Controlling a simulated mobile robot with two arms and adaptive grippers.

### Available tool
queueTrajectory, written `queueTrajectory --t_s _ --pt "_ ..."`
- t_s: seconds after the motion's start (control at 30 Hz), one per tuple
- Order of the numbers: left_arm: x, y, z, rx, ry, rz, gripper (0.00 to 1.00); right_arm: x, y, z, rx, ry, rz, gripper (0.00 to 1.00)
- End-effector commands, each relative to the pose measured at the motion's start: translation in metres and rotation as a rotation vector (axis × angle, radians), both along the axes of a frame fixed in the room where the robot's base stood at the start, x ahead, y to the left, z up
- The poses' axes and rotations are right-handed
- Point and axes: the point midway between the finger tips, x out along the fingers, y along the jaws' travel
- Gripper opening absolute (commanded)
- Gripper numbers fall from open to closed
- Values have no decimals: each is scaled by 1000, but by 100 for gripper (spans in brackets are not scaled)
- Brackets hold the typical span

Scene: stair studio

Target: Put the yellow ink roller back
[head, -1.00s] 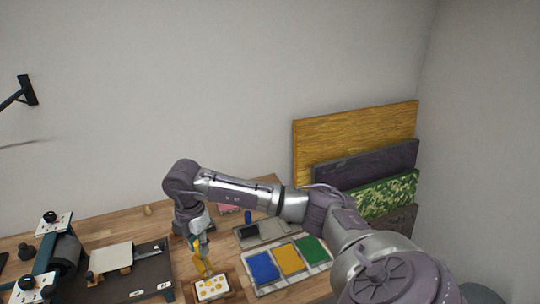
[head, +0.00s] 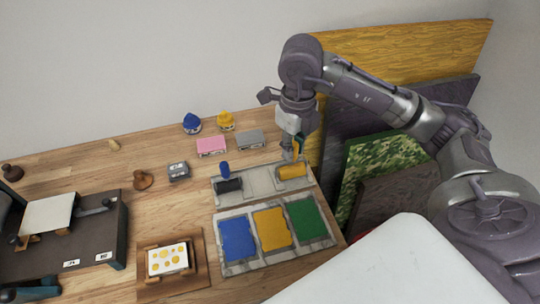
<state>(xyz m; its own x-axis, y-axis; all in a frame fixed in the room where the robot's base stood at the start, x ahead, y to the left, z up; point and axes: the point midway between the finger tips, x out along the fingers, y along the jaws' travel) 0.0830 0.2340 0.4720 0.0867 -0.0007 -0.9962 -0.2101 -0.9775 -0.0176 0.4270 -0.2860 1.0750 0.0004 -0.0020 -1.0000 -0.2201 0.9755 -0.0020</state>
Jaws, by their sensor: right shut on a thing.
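The yellow ink roller (head: 292,172) is at the right end of the grey roller tray (head: 259,183). My right gripper (head: 294,152) is shut on its handle from above. The roller looks level and at or just above the tray; I cannot tell if it touches. A roller with a blue handle (head: 224,170) and dark drum (head: 229,186) lies in the tray's left part. The middle part is empty.
An ink tray with blue, yellow and green pads (head: 217,238) lies in front. A yellow-dotted white block (head: 168,259) sits on a wooden board at front left. Blue (head: 192,123) and yellow (head: 226,121) bottles stand behind. Boards (head: 400,50) lean at the right.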

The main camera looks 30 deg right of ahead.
Motion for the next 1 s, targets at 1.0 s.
queueTrajectory --t_s 1.0 --pt "4 -2 52 -3 -7 -4 91 86 36 -95 0 -1 -5 0"
